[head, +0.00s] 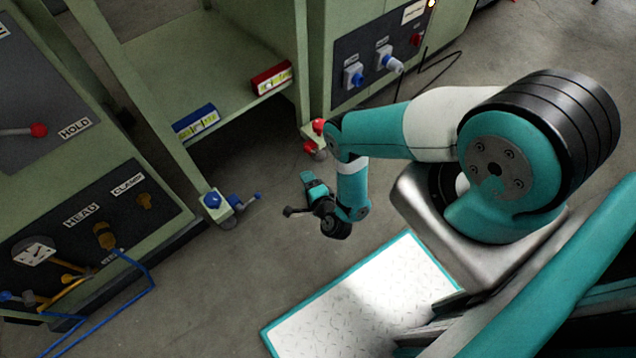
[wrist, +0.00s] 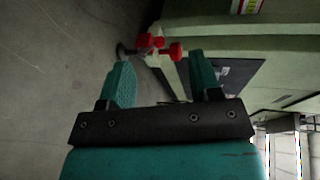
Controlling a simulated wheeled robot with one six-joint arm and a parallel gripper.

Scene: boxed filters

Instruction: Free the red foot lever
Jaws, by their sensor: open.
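The red foot lever (head: 311,148) is at the foot of the right leg of the green shelf unit, low near the floor, partly behind my arm. In the wrist view the red lever parts (wrist: 155,45) show beyond my fingertips, between the two fingers in the picture, with a dark wheel beside them. My gripper (wrist: 160,72) is open and empty, its two teal fingers apart. In the head view my gripper (head: 303,197) hangs over the floor, below and left of the red lever in the picture. I see no contact with the lever.
A caster with a blue lever (head: 222,203) stands at the shelf unit's left leg. A blue box (head: 196,121) and a red box (head: 271,78) lie on the shelf. A control panel cabinet (head: 372,60) is close on the right. Blue hoses (head: 130,290) run at left.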

